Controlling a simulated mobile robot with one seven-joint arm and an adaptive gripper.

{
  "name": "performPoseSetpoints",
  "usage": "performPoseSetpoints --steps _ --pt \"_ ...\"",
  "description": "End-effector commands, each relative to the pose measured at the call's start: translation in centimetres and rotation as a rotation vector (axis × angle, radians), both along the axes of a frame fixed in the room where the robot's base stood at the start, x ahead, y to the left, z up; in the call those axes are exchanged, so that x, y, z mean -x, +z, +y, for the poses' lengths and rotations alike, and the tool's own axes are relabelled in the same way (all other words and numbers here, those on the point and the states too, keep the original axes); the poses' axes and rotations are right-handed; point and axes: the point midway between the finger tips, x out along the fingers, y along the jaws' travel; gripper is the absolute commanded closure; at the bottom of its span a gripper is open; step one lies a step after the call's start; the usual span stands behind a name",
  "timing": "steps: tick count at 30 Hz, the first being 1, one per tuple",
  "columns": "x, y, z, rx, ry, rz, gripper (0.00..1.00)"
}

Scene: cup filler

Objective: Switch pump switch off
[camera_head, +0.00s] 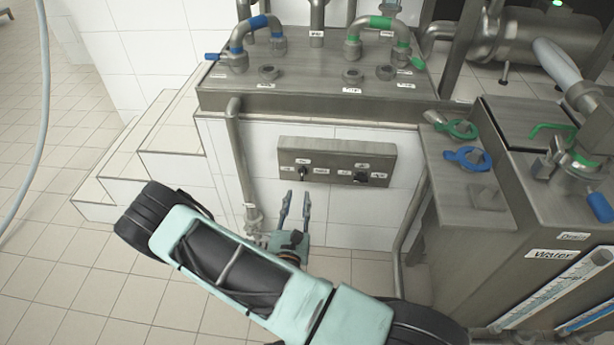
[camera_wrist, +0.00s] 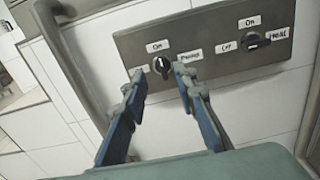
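A grey switch panel (camera_head: 337,162) on the white tiled wall carries two black rotary knobs with small white labels. The left knob (camera_wrist: 162,67) stands nearly upright in the wrist view, below a label that seems to read On. The right knob (camera_wrist: 258,43) lies nearly sideways. The labels are too small to tell for sure which knob is the pump switch. My gripper (camera_head: 296,195) is open and empty, just below and in front of the left knob. In the wrist view its fingertips (camera_wrist: 160,76) lie on either side of that knob; contact is not visible.
Above the panel is a steel ledge with a blue-handled pipe (camera_head: 257,32) and a green-handled pipe (camera_head: 384,32). A vertical pipe (camera_head: 236,160) runs left of the panel. A steel cabinet (camera_head: 460,235) with blue and green valves stands at right. Tiled steps rise at left.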

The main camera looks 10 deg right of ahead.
Motion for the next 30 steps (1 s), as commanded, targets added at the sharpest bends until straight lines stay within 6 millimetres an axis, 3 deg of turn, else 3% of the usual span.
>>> performPoseSetpoints --steps 5,15,21,30 --pt "-0.7 -0.7 -0.2 0.007 0.011 0.012 0.74" --pt "-6.6 -0.7 -2.1 0.004 0.008 0.008 0.74" --pt "-9.2 -0.6 -3.0 0.005 0.008 0.009 0.74" --pt "-10.1 -0.5 -3.2 0.006 0.010 0.011 0.74"
